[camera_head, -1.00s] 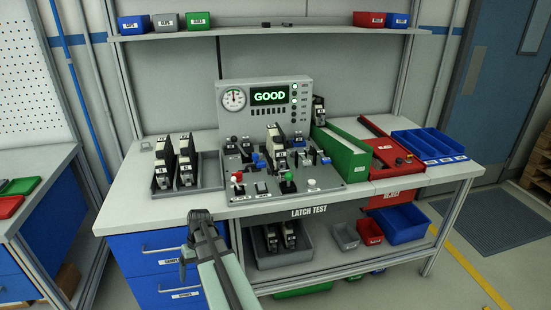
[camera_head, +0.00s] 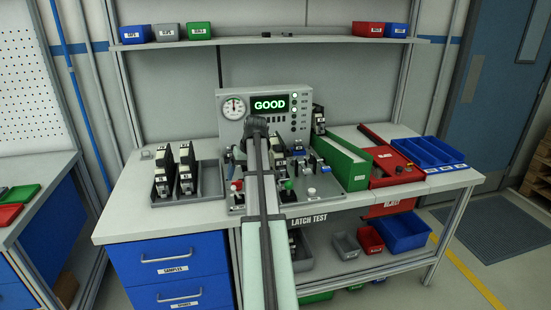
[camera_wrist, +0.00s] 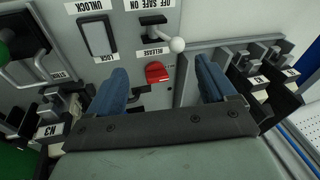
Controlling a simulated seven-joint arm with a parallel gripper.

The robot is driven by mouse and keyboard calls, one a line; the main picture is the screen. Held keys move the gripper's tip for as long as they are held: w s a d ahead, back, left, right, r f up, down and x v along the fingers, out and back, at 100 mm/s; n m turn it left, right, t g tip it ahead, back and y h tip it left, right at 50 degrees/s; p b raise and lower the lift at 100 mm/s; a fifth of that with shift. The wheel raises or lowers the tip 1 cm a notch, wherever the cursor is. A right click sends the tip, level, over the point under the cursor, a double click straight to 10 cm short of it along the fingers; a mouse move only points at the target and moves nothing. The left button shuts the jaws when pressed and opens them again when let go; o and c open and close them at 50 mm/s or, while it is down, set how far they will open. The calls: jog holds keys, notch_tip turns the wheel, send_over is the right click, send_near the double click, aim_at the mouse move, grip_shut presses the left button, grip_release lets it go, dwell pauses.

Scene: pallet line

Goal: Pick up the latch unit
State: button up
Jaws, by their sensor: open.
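My gripper (camera_wrist: 160,70) is open and empty, its two blue fingers above the test panel, on either side of a red knob labelled RELEASE (camera_wrist: 157,72). No contact with the knob can be made out. A latch unit marked K3 (camera_wrist: 50,130) shows at the left of the wrist view, outside the fingers. In the head view my arm covers the middle of the panel and much of what is there. More black and cream latch units (camera_head: 186,168) stand upright in a grey tray (camera_head: 211,180) left of the panel.
The tester display reads GOOD (camera_head: 269,104). A green chute (camera_head: 343,160), a red reject box (camera_head: 398,168) and a blue divided bin (camera_head: 429,152) stand right of the panel. A white-knobbed lever (camera_wrist: 176,45) rises near my fingers. The bench's left front is clear.

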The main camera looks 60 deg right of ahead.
aim_at(276, 142)
jog(key=s+d+r+m+h, duration=0.1)
jog(key=d+r+h, duration=0.1)
jog(key=d+r, duration=0.7)
jog(key=s+d+r+m+h, duration=0.15)
jog(key=d+r, duration=0.35)
jog(key=d, duration=0.7)
jog(key=shift+n+h, duration=0.25)
jog(key=shift+n, duration=0.1)
jog(key=x, duration=0.8)
jog(key=shift+d, duration=0.25)
jog(key=shift+x, duration=2.8)
jog(key=shift+w+d+r, duration=0.1)
jog(key=shift+w, duration=0.1)
grip_shut()
